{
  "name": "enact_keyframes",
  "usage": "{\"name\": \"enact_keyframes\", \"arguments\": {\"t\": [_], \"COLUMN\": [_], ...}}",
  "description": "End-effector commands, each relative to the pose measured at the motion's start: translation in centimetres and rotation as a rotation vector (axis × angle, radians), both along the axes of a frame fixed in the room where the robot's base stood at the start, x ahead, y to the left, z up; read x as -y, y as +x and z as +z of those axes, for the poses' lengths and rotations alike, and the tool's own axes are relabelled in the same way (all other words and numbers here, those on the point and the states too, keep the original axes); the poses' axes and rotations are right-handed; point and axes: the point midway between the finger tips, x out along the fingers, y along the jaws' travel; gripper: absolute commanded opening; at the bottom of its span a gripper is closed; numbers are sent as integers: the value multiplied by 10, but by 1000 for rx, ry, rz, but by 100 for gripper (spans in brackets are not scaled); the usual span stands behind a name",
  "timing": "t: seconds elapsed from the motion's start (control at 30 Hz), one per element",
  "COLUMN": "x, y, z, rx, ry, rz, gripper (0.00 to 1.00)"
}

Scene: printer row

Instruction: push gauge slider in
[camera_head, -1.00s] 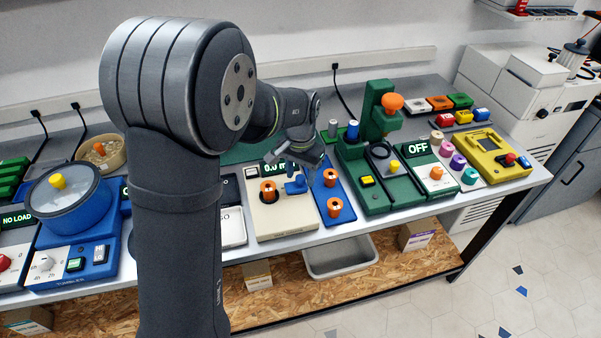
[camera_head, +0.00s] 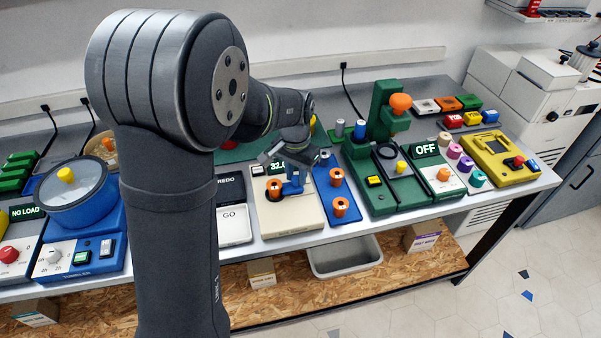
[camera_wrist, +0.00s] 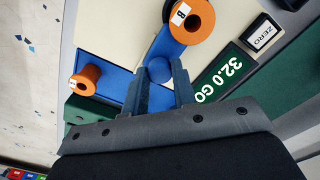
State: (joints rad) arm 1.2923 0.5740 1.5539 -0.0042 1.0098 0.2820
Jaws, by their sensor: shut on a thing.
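The gauge is a beige box (camera_head: 290,219) with a lit display (camera_wrist: 222,77) that reads 32.0 GO in the wrist view. An orange spool (camera_head: 275,189) sits on it. It also shows in the wrist view (camera_wrist: 192,20), with a B label. The blue slider (camera_head: 292,187) stands right beside this spool and seems to touch it. In the wrist view the slider's round blue knob (camera_wrist: 159,69) lies between the fingertips of my gripper (camera_wrist: 164,86), which is shut on it. My gripper hides part of the slider and display in the head view.
A blue plate (camera_head: 327,188) with two orange spools (camera_head: 341,207) lies just right of the gauge. A green device (camera_head: 384,195) stands beyond it. Below the bench is a grey tray (camera_head: 344,256).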

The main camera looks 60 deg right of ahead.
Motion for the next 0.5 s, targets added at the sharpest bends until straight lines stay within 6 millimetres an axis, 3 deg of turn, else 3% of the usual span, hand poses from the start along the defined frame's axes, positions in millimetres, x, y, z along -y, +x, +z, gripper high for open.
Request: {"name": "enact_keyframes", "arguments": {"t": [0.03, 0.07, 0.17, 0.5], "x": [-3, -3, -3, -2], "y": [3, 4, 4, 2], "z": [0, 0, 0, 3], "rx": [4, 5, 4, 3], "ry": [8, 8, 8, 5], "rz": [1, 1, 2, 1], "gripper": [0, 27, 46, 47]}}
